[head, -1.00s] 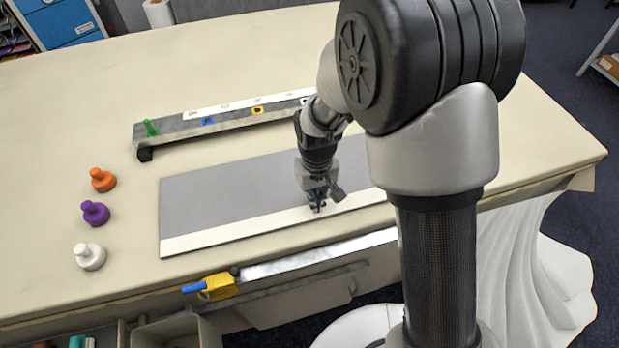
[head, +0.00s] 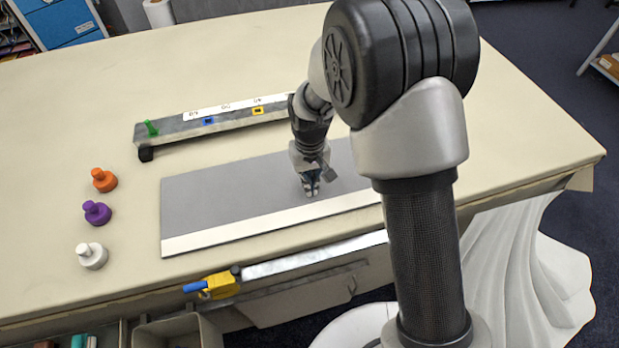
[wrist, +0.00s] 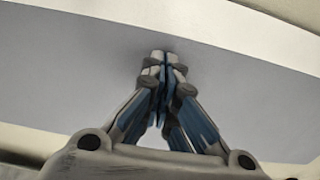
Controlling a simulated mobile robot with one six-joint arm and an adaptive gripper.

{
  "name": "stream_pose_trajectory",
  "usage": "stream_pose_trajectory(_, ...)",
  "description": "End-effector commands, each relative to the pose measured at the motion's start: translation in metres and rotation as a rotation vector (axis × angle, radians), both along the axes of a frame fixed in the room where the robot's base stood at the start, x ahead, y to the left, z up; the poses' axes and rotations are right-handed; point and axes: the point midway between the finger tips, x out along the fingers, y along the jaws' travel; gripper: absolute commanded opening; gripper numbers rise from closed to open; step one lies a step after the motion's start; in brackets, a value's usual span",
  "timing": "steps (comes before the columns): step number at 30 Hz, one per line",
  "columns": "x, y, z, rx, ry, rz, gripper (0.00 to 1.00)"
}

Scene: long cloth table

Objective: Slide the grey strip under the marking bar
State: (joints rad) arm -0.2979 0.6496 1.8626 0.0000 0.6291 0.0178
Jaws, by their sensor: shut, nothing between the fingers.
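The grey strip (head: 232,200) lies flat on the table, with a white band along its near edge. It also fills much of the wrist view (wrist: 60,75). The marking bar (head: 180,130) lies behind the strip, raised at its left end on a dark foot, with a white label strip and small coloured squares on it. A gap of bare cloth shows between bar and strip. My gripper (head: 311,192) is shut and empty, pointing down at the strip's grey part near the white band. In the wrist view its fingertips (wrist: 160,58) meet over the grey surface; contact is unclear.
Orange (head: 103,180), purple (head: 96,212) and white (head: 92,255) knobbed pieces stand left of the strip. A green peg (head: 151,127) stands on the bar's left end. A yellow clamp (head: 220,285) sits at the table's front edge.

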Motion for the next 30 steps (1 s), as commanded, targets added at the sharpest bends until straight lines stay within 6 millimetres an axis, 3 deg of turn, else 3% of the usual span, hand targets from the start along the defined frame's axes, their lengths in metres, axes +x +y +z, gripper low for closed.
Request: stream_pose_trajectory(30,0.049,0.014,0.0,0.0,0.0,0.0,0.0)
